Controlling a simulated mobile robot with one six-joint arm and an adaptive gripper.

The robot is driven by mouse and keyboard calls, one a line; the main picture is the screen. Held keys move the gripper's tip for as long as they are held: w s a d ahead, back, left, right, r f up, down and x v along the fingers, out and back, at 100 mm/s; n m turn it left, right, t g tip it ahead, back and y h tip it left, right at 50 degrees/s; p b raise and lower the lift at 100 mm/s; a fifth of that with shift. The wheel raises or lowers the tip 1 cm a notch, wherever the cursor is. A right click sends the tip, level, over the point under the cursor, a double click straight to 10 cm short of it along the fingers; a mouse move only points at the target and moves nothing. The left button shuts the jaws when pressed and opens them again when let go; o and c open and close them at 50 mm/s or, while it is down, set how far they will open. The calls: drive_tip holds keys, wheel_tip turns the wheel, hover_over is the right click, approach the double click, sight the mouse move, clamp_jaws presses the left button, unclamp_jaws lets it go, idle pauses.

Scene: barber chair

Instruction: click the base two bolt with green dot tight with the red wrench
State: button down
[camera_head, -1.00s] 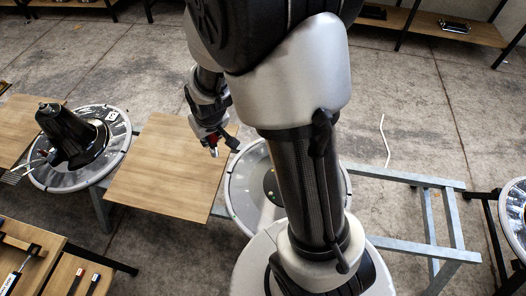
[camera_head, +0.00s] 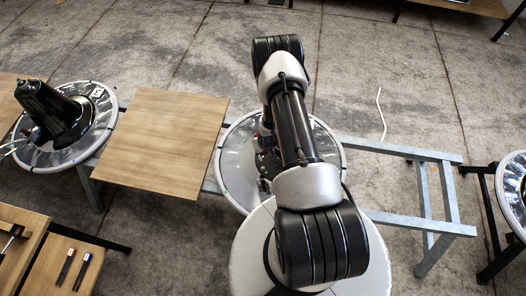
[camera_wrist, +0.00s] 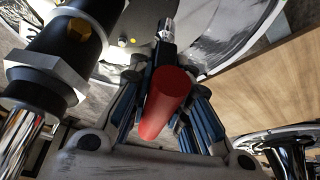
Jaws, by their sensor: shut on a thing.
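My gripper (camera_wrist: 165,112) is shut on the red wrench (camera_wrist: 166,103). The wrench has a red handle, a dark neck and a silver tip (camera_wrist: 168,27) pointing away over the pale round base. In the head view this round base (camera_head: 228,185) lies under my arm, which hides much of its middle and my gripper. I cannot make out a green dot or whether the tip touches a bolt.
A dark column with a hexagonal collar (camera_wrist: 45,75) stands close on the left in the wrist view. A wooden tabletop (camera_head: 160,140) adjoins the base, with another round base and black post (camera_head: 50,112) beyond. A metal frame (camera_head: 400,152) extends right.

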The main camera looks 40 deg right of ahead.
sight(263, 159)
drive_tip(key=shift+s+d+f, duration=0.15)
drive_tip(key=shift+s+f, duration=0.2)
drive_tip(key=shift+f, duration=0.35)
drive_tip(key=shift+s+f+b, duration=0.1)
drive_tip(key=shift+f+b, duration=2.8)
drive_tip(key=shift+f, duration=0.4)
drive_tip(key=shift+r, duration=0.1)
drive_tip(key=shift+f, duration=0.75)
drive_tip(key=m+h, duration=0.1)
drive_tip(key=m, duration=0.2)
drive_tip(key=shift+m+g+h, duration=0.3)
drive_tip(key=shift+m+g, duration=0.1)
drive_tip(key=shift+m, duration=0.4)
